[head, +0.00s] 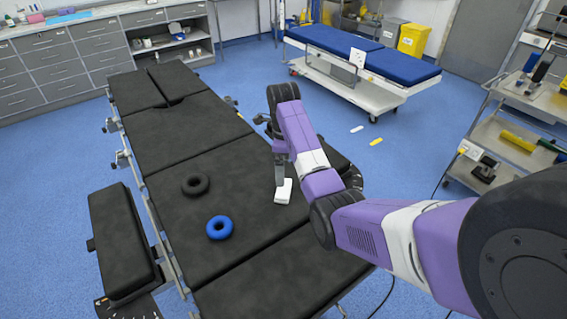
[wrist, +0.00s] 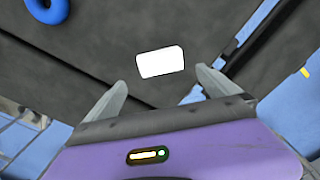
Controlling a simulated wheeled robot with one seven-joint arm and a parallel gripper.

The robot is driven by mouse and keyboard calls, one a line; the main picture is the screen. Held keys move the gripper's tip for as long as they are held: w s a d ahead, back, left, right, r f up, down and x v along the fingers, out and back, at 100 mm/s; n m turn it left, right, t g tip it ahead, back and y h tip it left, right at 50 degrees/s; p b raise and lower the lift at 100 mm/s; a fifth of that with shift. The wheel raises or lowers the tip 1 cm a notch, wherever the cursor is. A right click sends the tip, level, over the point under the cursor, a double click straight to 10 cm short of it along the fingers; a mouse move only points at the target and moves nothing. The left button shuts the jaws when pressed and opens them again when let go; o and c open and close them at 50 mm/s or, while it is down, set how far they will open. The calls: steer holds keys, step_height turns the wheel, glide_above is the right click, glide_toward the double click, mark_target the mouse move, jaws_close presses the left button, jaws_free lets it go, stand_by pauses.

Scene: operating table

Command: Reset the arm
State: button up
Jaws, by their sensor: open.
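My gripper (head: 280,168) points down over the black operating table (head: 190,130), right of its middle. In the wrist view my gripper (wrist: 162,80) has its two grey fingers spread apart, with nothing held between them. A small white block (head: 284,191) is on the table just below the fingers in the head view. In the wrist view the white block (wrist: 161,62) shows between and beyond the fingertips. I cannot tell the exact height of the fingers above it.
A blue ring (head: 220,228) and a black ring (head: 196,184) lie on the table, left of the white block. A blue-topped stretcher (head: 340,42) stands behind. A metal cart (head: 510,145) is at the right. Grey drawers (head: 50,65) line the back left. Table space around the rings is clear.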

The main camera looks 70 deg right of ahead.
steer(key=shift+r, duration=0.95)
